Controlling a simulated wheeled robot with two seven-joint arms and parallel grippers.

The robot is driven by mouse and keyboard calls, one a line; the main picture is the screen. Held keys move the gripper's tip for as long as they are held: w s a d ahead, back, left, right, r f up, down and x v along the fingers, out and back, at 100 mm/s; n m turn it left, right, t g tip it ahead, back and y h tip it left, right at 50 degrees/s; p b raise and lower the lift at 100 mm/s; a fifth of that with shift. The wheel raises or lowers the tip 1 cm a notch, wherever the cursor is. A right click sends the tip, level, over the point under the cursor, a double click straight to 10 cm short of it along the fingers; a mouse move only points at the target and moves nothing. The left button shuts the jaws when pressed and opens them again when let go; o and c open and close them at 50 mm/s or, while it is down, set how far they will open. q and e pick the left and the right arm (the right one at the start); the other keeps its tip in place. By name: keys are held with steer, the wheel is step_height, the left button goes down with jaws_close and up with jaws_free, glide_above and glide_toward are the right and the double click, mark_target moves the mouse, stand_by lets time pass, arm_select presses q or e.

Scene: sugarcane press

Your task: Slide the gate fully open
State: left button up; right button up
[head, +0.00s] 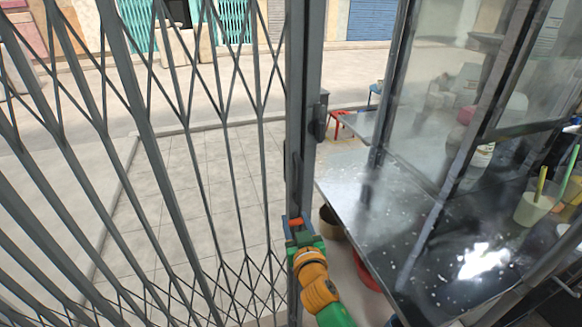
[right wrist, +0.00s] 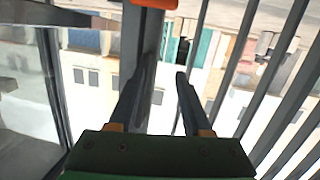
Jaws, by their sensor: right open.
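The gate (head: 175,150) is a grey folding lattice of upright bars and crossed strips, stretched across the left half of the head view. Its thick end post (head: 305,70) stands near the middle, with a dark latch-like part (head: 319,120) on its right side. My right gripper (head: 292,165) is at this post, fingers pointing up along it. In the right wrist view its two dark fingers (right wrist: 166,68) are apart with nothing clearly between them; the post (right wrist: 133,40) is beside the left finger. Whether they touch is unclear. My left gripper is not in view.
Right of the post stands a metal counter (head: 370,210) with glass panels and a cup (head: 533,208). A brown pot (head: 331,222) and a red basin (head: 366,272) sit below it. A red stool (head: 338,122) is behind. Pavement lies beyond the gate.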

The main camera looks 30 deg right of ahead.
steer(key=m+t+h, duration=0.1)
steer(key=m+h, duration=0.1)
glide_toward(300, 182)
steer(key=x, duration=1.1)
steer(key=shift+p, duration=0.4)
steer(key=shift+s, duration=0.1)
jaws_close()
